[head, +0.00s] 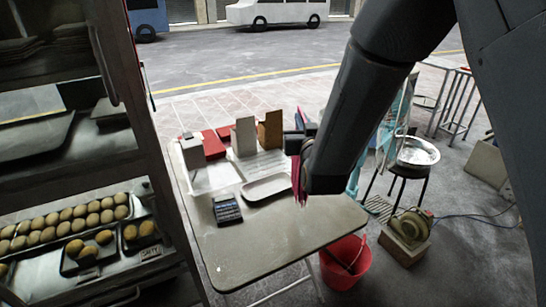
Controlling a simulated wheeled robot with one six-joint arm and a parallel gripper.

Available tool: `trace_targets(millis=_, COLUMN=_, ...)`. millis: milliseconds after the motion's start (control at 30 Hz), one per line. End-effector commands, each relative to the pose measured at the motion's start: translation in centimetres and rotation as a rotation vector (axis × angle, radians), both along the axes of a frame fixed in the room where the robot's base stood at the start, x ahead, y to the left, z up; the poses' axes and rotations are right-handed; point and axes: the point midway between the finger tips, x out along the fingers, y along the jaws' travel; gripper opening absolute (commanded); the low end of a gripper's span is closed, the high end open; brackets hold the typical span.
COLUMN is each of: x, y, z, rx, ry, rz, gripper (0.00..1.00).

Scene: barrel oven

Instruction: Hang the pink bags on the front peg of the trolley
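The pink bags (297,182) show as a narrow pink strip above the right part of the folding table, at the left edge of my dark arm. My arm hides most of them. A small dark part of my gripper (294,143) shows just above the pink strip. Its fingertips are hidden, so I cannot tell whether they hold the bags. The tall dark rack at the left, with trays of buns, may be the trolley (165,185). I cannot make out a front peg on it.
The folding table (265,248) holds a white tray, boxes and a black calculator (227,209); its front is clear. A red bucket (346,265) stands beneath its right side. A metal bowl (416,152) on a stool and a fan-like machine (408,228) stand right.

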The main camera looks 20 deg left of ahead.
Motion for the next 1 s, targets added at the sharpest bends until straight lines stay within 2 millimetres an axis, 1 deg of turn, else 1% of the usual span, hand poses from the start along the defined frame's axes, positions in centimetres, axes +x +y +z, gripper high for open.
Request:
trace_targets(millis=100, x=-0.4, y=0.5, z=-1.9, rx=-0.004, ry=0.005, rz=0.009, gripper=0.00)
trace_targets(millis=300, x=-0.5, y=0.7, z=-4.4, rx=-0.003, ry=0.003, rz=0.011, gripper=0.00)
trace_targets(millis=467, x=-0.4, y=0.5, z=-5.3, rx=-0.002, ry=0.001, rz=0.009, gripper=0.00)
trace_targets(millis=567, x=-0.3, y=0.5, z=-6.1, rx=-0.002, ry=0.002, rz=0.007, gripper=0.00)
trace_targets(millis=700, x=-0.3, y=0.4, z=-7.9, rx=-0.003, ry=0.003, rz=0.006, gripper=0.00)
trace_targets(millis=800, x=-0.3, y=0.3, z=-8.8, rx=-0.001, ry=0.003, rz=0.006, gripper=0.00)
trace_targets(millis=1000, x=-0.2, y=0.3, z=-9.4, rx=0.000, ry=0.001, rz=0.006, gripper=0.00)
